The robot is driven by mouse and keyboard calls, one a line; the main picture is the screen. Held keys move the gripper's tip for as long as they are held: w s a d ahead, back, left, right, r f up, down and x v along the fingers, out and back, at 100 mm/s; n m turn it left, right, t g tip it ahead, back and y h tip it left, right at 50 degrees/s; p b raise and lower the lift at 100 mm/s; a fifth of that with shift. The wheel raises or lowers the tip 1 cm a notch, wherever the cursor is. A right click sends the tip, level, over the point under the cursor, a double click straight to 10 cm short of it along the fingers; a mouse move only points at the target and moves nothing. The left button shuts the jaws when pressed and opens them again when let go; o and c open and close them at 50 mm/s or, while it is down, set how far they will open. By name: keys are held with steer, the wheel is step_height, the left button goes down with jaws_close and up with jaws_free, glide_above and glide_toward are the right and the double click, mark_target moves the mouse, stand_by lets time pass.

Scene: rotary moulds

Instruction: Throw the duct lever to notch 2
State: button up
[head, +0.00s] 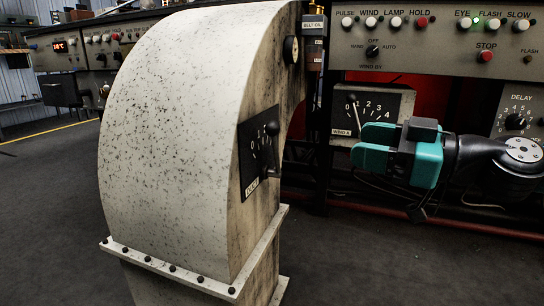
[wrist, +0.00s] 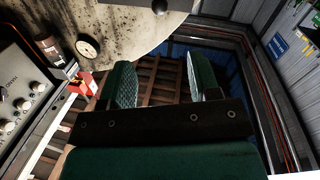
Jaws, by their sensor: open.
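The duct lever has a black ball knob (head: 272,128) and stands out from a dark numbered plate (head: 250,160) on the right side face of the big speckled duct (head: 175,130). The knob is near the plate's top; the low numbers show left of it, but I cannot tell which notch it stands at. My gripper (head: 367,146) has teal fingers, open and empty, pointing left toward the duct, to the right of the lever and apart from it. In the wrist view a dark knob (wrist: 160,6) shows at the top edge, beyond the open fingers (wrist: 163,78).
A second lever panel (head: 372,112), numbered to 4, stands just behind my gripper. A button console (head: 440,45) runs along the top right, with a DELAY dial (head: 516,122) below. A round gauge (head: 291,49) sits high on the duct. Open floor lies at left.

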steer(key=p, duration=0.7)
glide_toward(272, 124)
steer(key=x, duration=0.3)
steer(key=b+x, duration=0.1)
steer(key=x, duration=0.3)
steer(key=f+x, duration=0.1)
steer(key=x, duration=0.2)
steer(key=shift+w+f, duration=0.1)
steer(key=shift+w, duration=0.45)
steer(key=shift+c, duration=0.4)
